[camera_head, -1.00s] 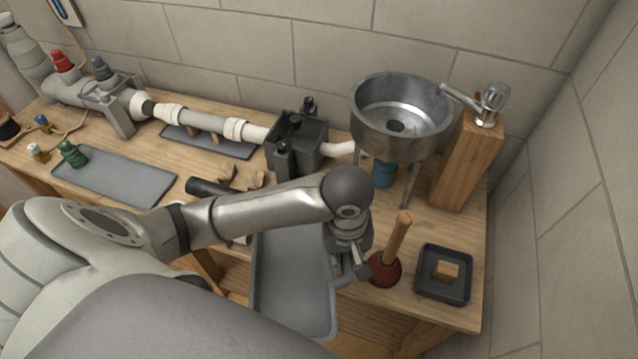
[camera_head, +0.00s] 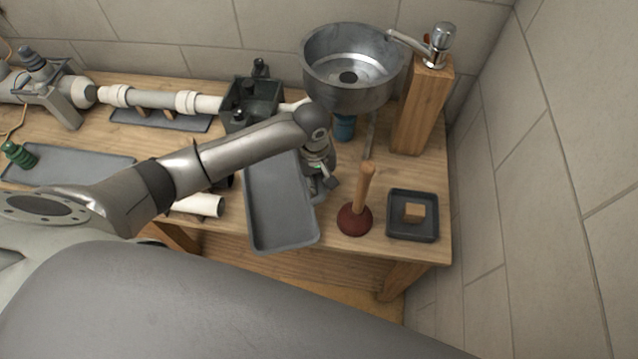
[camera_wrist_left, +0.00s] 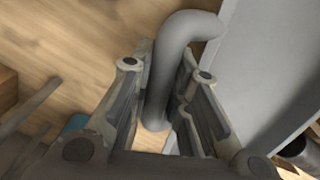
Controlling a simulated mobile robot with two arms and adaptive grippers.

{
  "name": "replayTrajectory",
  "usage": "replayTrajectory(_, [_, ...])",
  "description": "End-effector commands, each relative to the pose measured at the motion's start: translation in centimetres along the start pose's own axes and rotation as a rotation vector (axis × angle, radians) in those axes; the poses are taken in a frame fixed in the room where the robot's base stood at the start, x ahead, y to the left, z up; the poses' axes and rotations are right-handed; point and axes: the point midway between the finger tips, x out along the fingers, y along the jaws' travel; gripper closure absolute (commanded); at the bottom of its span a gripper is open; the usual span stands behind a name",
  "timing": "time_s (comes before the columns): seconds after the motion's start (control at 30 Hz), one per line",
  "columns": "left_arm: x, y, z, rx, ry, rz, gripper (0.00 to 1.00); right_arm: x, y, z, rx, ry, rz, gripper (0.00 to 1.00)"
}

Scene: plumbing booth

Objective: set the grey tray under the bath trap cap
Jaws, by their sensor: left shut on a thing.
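The grey tray (camera_head: 283,215) is held over the front part of the workbench, left of the plunger. My left gripper (camera_head: 324,184) is at its right side. In the left wrist view the fingers (camera_wrist_left: 168,80) are shut around a curved grey handle (camera_wrist_left: 172,60), with the flat tray (camera_wrist_left: 262,75) to the right. A blue part (camera_head: 345,128) hangs beneath the round metal basin (camera_head: 350,70), behind my gripper; I cannot tell whether it is the bath trap cap. My left forearm hides part of the bench. My right gripper is not in view.
A plunger (camera_head: 362,200) stands close right of the tray, with a black square dish (camera_head: 413,232) beyond it. A wooden post (camera_head: 421,110) with a tap stands beside the basin. A dark box (camera_head: 252,100) and white pipes (camera_head: 155,99) line the back. A white tube (camera_head: 200,205) lies left.

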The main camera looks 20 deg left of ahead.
Motion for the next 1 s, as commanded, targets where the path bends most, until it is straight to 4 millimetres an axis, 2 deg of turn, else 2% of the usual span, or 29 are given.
replayTrajectory(0.13, [0.8, 0.1, -0.7, -0.002, 0.001, -0.001, 1.0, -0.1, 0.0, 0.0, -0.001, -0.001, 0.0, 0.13])
replayTrajectory(0.33, [3.5, -0.1, -0.6, -0.001, 0.0, -0.001, 1.0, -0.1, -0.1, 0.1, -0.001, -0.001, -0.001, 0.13])
replayTrajectory(0.67, [3.8, -0.1, -0.6, 0.0, 0.001, 0.0, 1.0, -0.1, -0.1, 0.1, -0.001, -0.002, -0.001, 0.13])
replayTrajectory(0.7, [3.9, -0.1, -0.6, 0.0, 0.001, 0.0, 0.8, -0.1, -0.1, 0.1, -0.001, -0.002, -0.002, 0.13])
replayTrajectory(0.8, [3.8, -0.1, -0.6, 0.0, 0.001, 0.0, 0.68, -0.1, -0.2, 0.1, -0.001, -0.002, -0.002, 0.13])
replayTrajectory(0.87, [3.8, -0.1, -0.6, 0.0, 0.001, 0.0, 0.61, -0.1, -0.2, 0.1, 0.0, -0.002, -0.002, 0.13])
replayTrajectory(1.0, [3.8, -0.1, -0.6, 0.0, 0.001, 0.0, 0.61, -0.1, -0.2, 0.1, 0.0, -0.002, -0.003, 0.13])
